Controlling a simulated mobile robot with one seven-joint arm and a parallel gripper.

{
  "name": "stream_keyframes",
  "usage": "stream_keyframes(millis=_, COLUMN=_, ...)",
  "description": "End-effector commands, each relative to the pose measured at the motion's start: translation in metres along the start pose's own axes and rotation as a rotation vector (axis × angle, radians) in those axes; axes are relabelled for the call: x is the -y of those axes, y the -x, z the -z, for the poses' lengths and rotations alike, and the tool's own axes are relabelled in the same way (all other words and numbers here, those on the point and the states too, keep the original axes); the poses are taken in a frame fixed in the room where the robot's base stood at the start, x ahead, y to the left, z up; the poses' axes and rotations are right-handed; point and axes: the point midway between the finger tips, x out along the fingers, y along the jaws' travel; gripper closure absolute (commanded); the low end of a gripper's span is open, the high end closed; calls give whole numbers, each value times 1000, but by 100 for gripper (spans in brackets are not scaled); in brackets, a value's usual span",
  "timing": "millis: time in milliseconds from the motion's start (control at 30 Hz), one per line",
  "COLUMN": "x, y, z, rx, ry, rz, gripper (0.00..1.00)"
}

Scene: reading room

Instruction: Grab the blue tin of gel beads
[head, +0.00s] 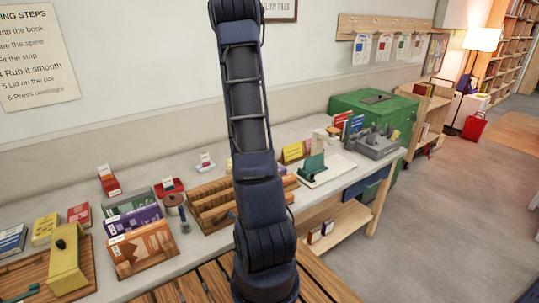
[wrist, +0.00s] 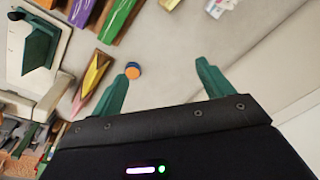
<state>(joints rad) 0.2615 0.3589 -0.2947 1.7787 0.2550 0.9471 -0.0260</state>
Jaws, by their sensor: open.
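A small round tin (wrist: 133,70) with an orange face and a blue edge is on the pale counter in the wrist view, right beside the tip of my gripper's left finger. It is the only blue-edged tin I make out, and its label is too small to read. My gripper (wrist: 163,68) is open, its two green fingers spread wide with only bare counter between them. The tin lies nearer the left finger than the middle of the gap; I cannot tell whether they touch. In the head view my arm hides that part of the counter, and I cannot make out the tin.
A green press on a white board (wrist: 38,52) is farther left. A white card holder (wrist: 218,6) is at the top. The counter (wrist: 170,35) around the gap is clear.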

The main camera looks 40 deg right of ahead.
Motion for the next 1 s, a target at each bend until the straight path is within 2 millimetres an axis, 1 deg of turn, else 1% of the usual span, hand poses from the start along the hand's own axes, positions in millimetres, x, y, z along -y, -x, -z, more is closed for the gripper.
stream_keyframes(millis=33, x=-9, y=-14, z=13, rx=8, ry=-18, rz=-10, gripper=21)
stream_keyframes(millis=200, x=-38, y=-54, z=50, rx=24, ry=-70, rz=-38, gripper=21)
stream_keyframes(millis=267, x=-48, y=-70, z=63, rx=29, ry=-88, rz=-48, gripper=21)
stream_keyframes(millis=400, x=-75, y=-106, z=89, rx=42, ry=-126, rz=-75, gripper=21)
stream_keyframes(millis=500, x=-92, y=-130, z=104, rx=51, ry=-148, rz=-91, gripper=21)
stream_keyframes(millis=600, x=-107, y=-150, z=114, rx=57, ry=-166, rz=-106, gripper=21)
stream_keyframes(millis=700, x=-117, y=-163, z=122, rx=60, ry=-176, rz=-115, gripper=21)
stream_keyframes(millis=833, x=-122, y=-171, z=125, rx=63, ry=-182, rz=-120, gripper=21)
stream_keyframes(millis=1000, x=-124, y=-184, z=124, rx=64, ry=-183, rz=-120, gripper=21)
